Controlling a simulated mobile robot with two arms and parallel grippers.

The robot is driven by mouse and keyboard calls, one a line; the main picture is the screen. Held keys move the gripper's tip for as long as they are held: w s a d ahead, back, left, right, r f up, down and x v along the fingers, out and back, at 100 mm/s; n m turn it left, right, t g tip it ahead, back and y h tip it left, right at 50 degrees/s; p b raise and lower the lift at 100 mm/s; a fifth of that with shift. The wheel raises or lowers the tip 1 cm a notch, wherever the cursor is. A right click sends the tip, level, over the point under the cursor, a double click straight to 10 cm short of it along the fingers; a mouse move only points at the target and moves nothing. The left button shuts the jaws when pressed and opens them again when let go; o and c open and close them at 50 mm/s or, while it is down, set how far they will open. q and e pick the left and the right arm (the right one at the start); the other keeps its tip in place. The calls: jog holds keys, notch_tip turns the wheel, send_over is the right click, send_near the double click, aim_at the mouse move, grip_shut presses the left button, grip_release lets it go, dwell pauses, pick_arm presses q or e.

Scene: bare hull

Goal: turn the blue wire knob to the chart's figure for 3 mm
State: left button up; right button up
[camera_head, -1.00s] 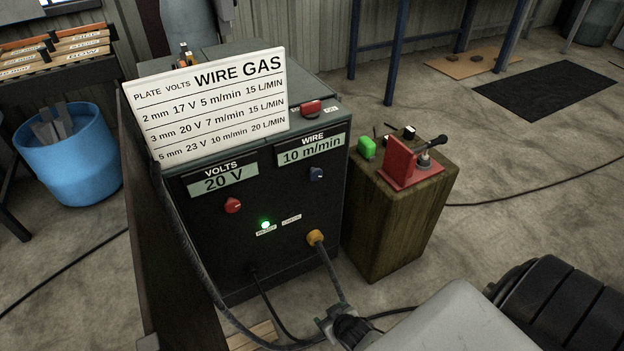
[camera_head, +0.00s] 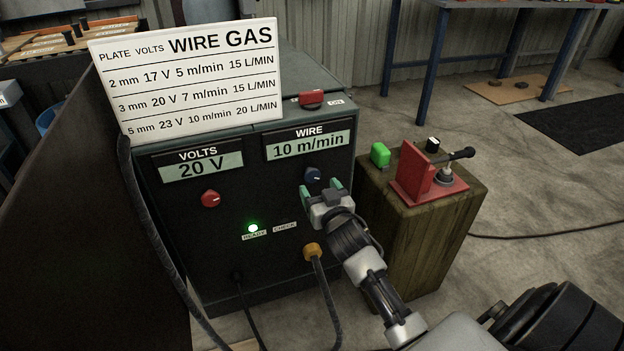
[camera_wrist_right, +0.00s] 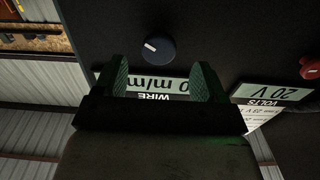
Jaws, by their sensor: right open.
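The blue wire knob (camera_head: 313,175) is on the front of the dark welding machine (camera_head: 290,230), under the WIRE display (camera_head: 309,145), which reads 10 m/min. The chart (camera_head: 190,80) on top gives 7 m/min wire, 20 V and 15 L/min for 3 mm. My right gripper (camera_head: 321,188) is open, its green fingertips just below and in front of the knob, with nothing between them. In the right wrist view the knob (camera_wrist_right: 159,49) shows beyond the open fingers (camera_wrist_right: 162,82), with its white mark visible. My left gripper is out of view.
The red volts knob (camera_head: 210,199) sits left, under a display (camera_head: 200,166) reading 20 V. A green READY light (camera_head: 252,228) is lit. An orange cable plug (camera_head: 312,251) is below my gripper. A wooden block (camera_head: 420,220) with a red fixture (camera_head: 425,172) stands to the right.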

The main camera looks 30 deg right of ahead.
aim_at(313, 178)
jog(key=b+x, duration=0.1)
jog(key=x, duration=0.4)
jog(key=shift+w+d, duration=0.15)
jog(key=shift+w, duration=0.2)
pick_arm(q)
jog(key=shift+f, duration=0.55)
pick_arm(e)
jog(key=c, duration=0.9)
